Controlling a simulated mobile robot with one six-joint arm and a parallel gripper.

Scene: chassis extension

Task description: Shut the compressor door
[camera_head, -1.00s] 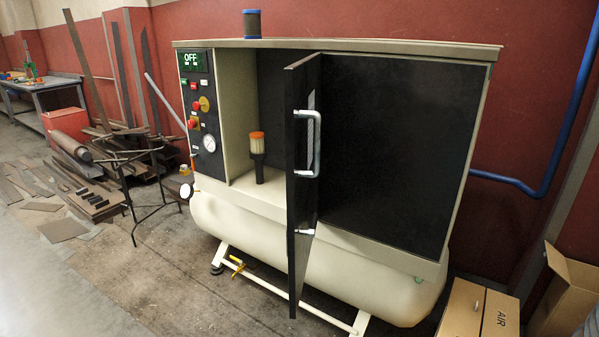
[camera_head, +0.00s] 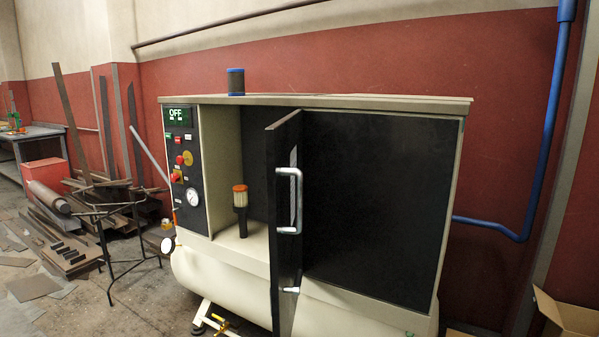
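The compressor (camera_head: 320,101) is a large cream cabinet on a rounded tank, with a display reading OFF at its upper left. Its black door (camera_head: 283,235) stands open, swung out toward me and seen nearly edge-on. A silver handle (camera_head: 297,203) is on the door's right-hand face, with a smaller silver latch (camera_head: 291,290) below it. The open bay to the left of the door shows an orange-topped filter (camera_head: 240,208) on a dark stem. A black panel (camera_head: 375,205) covers the right part of the front. My gripper is not in view.
A blue-rimmed cylinder (camera_head: 236,81) stands on the cabinet top. A thin black metal stand (camera_head: 115,235) and scrap metal (camera_head: 60,245) lie to the left. A cardboard box (camera_head: 568,318) is at the lower right.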

